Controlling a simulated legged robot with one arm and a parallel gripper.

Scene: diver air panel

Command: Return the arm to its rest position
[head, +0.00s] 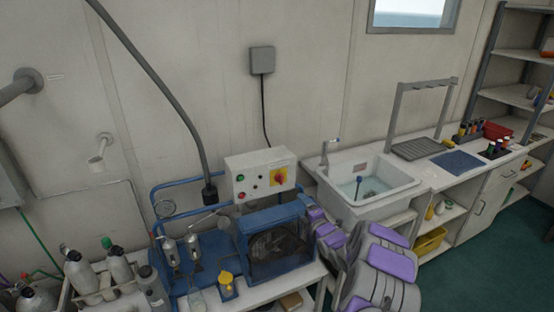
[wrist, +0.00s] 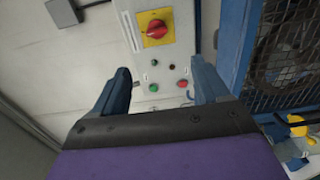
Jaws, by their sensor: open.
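My gripper (wrist: 159,66) is open and empty in the wrist view, its two dark blue fingers spread apart. Beyond the fingers is a pale control box (wrist: 129,15) with a red knob on a yellow plate (wrist: 155,28) and small red and green buttons. In the head view my grey and purple arm (head: 385,262) reaches up from the lower right, bent, toward the blue compressor frame. Its far end is beside the compressor's right side, below and right of the control box (head: 243,163). The fingers cannot be made out clearly there.
The blue compressor (head: 272,248) with a fan grille stands close left of my arm. A white sink (head: 345,205) with water is just behind it. Grey bottles (head: 82,275) stand at the lower left. Shelves (head: 520,95) fill the right. Green floor (head: 480,262) is open at lower right.

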